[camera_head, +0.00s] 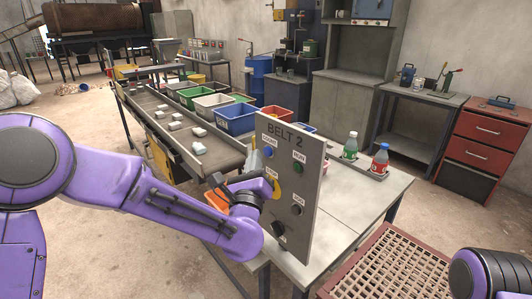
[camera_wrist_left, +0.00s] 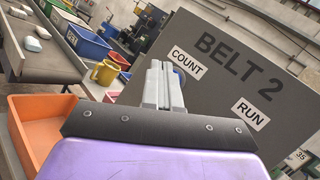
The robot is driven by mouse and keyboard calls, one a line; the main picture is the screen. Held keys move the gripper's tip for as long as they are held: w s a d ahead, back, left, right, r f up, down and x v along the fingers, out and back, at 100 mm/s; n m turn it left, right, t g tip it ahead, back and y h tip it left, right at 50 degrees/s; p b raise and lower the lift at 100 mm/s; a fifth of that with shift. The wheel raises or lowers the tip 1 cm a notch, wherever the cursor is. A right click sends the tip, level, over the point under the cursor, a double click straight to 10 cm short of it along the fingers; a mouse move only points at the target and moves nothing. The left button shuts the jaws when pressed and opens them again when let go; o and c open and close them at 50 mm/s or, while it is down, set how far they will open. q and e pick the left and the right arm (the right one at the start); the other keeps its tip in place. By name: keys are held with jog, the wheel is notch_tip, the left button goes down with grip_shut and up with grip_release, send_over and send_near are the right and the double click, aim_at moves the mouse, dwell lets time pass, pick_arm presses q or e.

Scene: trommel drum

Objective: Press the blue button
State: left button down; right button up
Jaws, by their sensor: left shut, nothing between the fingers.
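The blue button (camera_head: 268,152) sits at the upper left of the grey BELT 2 panel (camera_head: 306,215), under a COUNT label. In the left wrist view the blue button (camera_wrist_left: 180,76) is partly hidden behind my fingers. My left gripper (camera_head: 254,146) is shut and empty, fingers pointing up beside the panel's left edge. In the left wrist view its pale fingertips (camera_wrist_left: 164,66) overlap the button's left side. I cannot tell whether they touch it. My right gripper is out of view; only part of my right arm shows at the lower right.
A green RUN button (camera_head: 297,168) and other controls share the panel. Bottles with green (camera_head: 350,147) and red (camera_head: 379,161) labels stand behind it. An orange bin (camera_wrist_left: 42,128) lies left of my gripper. A conveyor (camera_head: 190,130) with pale blocks runs behind.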

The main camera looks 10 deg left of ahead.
pick_arm(q)
jog(key=shift+w+d+b, duration=0.25)
jog(key=shift+w+b, duration=0.05)
jog(key=shift+w, duration=0.05)
jog(key=shift+w+d, duration=0.3)
dwell(0.9)
jog(key=shift+b, duration=0.3)
jog(key=shift+s+a+b, duration=0.3)
jog(key=shift+s+a, duration=0.25)
jog(key=shift+s, duration=0.1)
